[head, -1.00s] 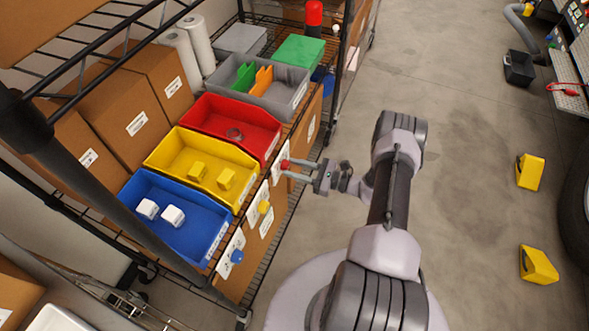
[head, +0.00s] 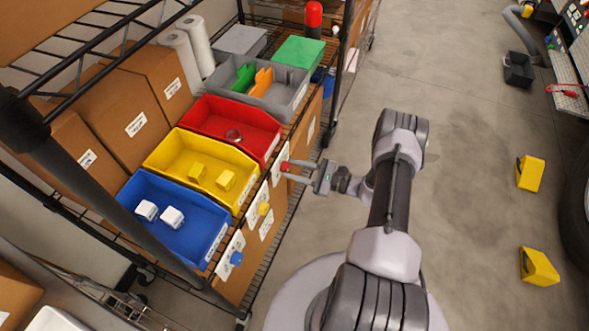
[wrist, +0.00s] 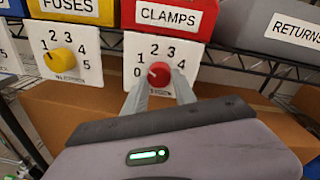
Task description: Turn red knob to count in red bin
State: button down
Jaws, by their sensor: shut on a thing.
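The red knob (wrist: 159,73) sits on a white dial plate (wrist: 178,51) below the red bin's CLAMPS label (wrist: 168,15) in the wrist view. My gripper (wrist: 160,84) is shut on the red knob, one finger on each side. In the head view the knob (head: 285,167) is between the fingertips of my gripper (head: 288,168).
The yellow bin (head: 160,158) and yellow knob (head: 264,208) are beside it, then the blue bin (head: 190,246) with two white pieces and the blue knob (head: 236,257). A grey bin (head: 290,108) stands beyond. Yellow wheel chocks (head: 540,266) lie on the open floor at right.

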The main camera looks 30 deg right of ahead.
jog(key=c, duration=1)
grip_release()
jog(key=shift+s+d, duration=0.1)
jog(key=p+v, duration=0.2)
jog(key=v, duration=1.5)
jog(key=shift+s, duration=0.15)
